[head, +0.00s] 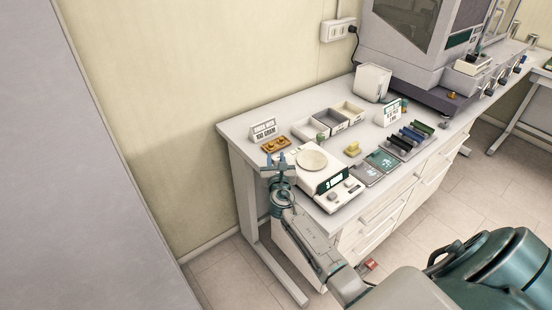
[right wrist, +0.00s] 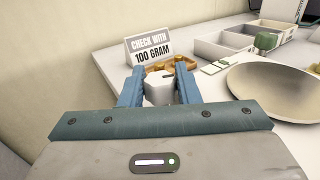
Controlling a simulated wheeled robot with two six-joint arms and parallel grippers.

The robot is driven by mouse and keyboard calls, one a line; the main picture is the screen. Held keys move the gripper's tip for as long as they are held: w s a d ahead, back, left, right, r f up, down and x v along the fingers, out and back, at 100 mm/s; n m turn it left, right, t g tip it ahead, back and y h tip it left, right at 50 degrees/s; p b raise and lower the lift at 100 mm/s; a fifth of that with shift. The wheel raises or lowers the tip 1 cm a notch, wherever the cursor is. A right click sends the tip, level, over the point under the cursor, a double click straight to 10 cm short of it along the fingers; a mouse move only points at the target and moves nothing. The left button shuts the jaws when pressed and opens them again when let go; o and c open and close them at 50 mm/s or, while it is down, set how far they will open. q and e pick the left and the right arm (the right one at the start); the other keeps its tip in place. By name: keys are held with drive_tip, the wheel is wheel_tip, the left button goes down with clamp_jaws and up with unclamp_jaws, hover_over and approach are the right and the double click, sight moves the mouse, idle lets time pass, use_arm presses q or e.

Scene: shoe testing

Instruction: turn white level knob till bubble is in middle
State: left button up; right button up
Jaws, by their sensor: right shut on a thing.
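My right gripper (head: 277,162) is at the left edge of the white balance (head: 335,192), by the table's front left corner. In the right wrist view, its two blue fingers (right wrist: 159,88) are shut on a white knob (right wrist: 158,92) with a dark mark on top. I cannot make out the knob in the head view, where the gripper covers that spot. The balance carries a round beige pan (head: 311,159) and a dark display (head: 331,181). I cannot make out the level bubble in either view. My left gripper is not in view.
A "check with 100 gram" sign (right wrist: 149,48) and a wooden tray (head: 275,145) stand just behind the gripper. Open bins (head: 309,128) are at the back. Dark mats (head: 383,160) and a yellow block (head: 353,149) lie right of the balance.

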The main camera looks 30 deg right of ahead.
idle(0.3)
drive_tip(key=o, duration=0.9)
drive_tip(key=shift+o, duration=0.2)
drive_tip(key=shift+s+a+f, duration=0.1)
drive_tip(key=shift+s+a, duration=0.1)
drive_tip(key=shift+s, duration=0.15)
drive_tip(key=b+v, duration=0.1)
drive_tip(key=v, duration=0.9)
drive_tip(key=shift+b, duration=0.4)
